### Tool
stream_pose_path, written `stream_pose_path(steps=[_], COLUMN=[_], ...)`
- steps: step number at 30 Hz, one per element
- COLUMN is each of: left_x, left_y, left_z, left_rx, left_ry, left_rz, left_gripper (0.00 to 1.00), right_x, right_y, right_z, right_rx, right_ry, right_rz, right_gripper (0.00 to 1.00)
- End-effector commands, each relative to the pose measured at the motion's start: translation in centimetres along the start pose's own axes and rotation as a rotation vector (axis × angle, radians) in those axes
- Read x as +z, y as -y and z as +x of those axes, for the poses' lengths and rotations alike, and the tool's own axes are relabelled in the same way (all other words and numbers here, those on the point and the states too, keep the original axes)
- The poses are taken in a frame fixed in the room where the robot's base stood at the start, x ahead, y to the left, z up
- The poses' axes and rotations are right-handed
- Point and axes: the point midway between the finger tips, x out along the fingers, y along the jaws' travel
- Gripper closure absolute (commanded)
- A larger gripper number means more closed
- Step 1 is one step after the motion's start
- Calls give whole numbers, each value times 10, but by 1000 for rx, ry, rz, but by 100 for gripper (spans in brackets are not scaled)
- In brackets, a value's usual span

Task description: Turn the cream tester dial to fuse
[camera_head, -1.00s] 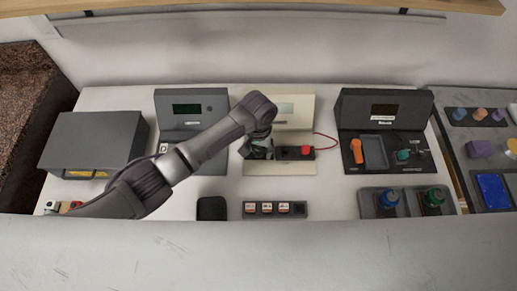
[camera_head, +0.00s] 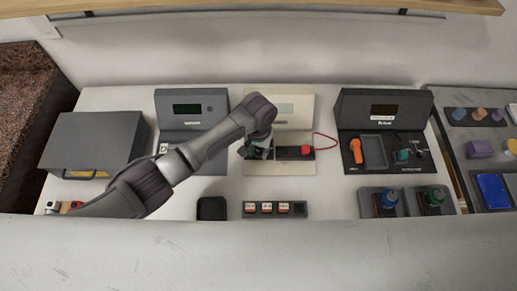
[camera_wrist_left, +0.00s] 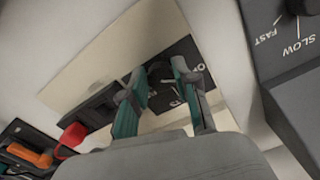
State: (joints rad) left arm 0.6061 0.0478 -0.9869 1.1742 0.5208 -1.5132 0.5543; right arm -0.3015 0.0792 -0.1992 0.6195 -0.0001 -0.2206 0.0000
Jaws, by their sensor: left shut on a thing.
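The cream tester (camera_head: 309,106) stands at the back middle of the table, with a pale display and a dark front panel. In the left wrist view its cream face (camera_wrist_left: 105,65) and the dark dial panel (camera_wrist_left: 187,50) show at an angle. My left gripper (camera_head: 258,154) is over the left part of that panel. In the wrist view its teal-padded fingers (camera_wrist_left: 164,92) straddle the dial (camera_wrist_left: 160,70) and are shut on it. The fingers hide most of the dial, and I cannot read which mark it points at. My right gripper is not in view.
A red plug (camera_head: 307,150) with a red wire sits on the tester's right side. A grey unit (camera_head: 187,108) stands to the left and a dark station (camera_head: 385,107) to the right. A fuse tray (camera_head: 275,209) and small black tray (camera_head: 211,208) lie in front.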

Motion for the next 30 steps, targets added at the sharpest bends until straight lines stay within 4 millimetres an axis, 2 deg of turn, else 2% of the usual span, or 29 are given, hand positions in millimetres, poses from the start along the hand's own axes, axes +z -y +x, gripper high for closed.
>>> stream_pose_path(steps=[8, 30], left_x=[0, -2], left_y=[1, 3], left_z=[-2, -1], left_rx=[-1, 0], left_ry=[1, 0], left_rz=[157, 854], left_gripper=[100, 100], right_x=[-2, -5], right_y=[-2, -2], right_z=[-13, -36], right_rx=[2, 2], right_ry=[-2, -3], right_rz=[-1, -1], right_gripper=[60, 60])
